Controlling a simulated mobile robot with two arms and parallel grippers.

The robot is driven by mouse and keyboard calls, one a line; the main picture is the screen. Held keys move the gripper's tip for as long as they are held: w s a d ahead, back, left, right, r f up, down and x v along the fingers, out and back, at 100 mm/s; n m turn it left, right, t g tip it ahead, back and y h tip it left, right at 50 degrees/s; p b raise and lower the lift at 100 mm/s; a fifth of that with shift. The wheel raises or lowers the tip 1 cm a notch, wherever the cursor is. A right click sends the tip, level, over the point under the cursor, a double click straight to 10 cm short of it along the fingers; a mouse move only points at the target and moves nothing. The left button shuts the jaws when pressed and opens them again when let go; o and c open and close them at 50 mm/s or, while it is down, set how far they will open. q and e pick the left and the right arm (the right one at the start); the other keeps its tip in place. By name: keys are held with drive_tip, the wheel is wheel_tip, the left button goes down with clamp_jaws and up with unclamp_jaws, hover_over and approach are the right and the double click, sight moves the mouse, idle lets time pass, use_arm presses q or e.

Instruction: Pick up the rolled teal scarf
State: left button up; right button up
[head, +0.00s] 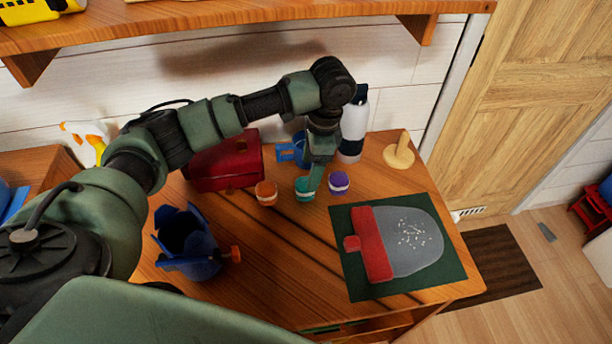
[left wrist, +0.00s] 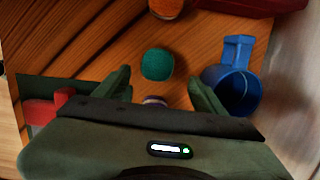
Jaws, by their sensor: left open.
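The rolled teal scarf (head: 304,189) stands on the wooden table top between an orange roll (head: 266,192) and a purple roll (head: 339,182). My left gripper (head: 314,180) points down right over it and hides part of it in the head view. In the left wrist view the teal scarf (left wrist: 157,64) shows round from above, near the fingertips of my open left gripper (left wrist: 160,77). I see no grip on it. The purple roll is mostly hidden behind the gripper body in that view. My right gripper is not in view.
A blue mug (left wrist: 232,92), a white and dark bottle (head: 353,130) and a red box (head: 222,168) stand close behind. A wooden stand (head: 399,153), a green mat (head: 351,270) with a red and grey item (head: 405,242), and a blue container (head: 187,245) are around. A shelf (head: 220,22) hangs above.

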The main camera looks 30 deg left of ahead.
sight(306, 182)
use_arm(q)
drive_tip(key=f, duration=0.2)
drive_tip(key=s+f, duration=0.1)
drive_tip(key=f, duration=0.2)
drive_tip(key=a+f+p, duration=0.1)
drive_tip(key=f, duration=0.1)
drive_tip(key=shift+s+f, duration=0.15)
drive_tip(key=c, duration=1.4)
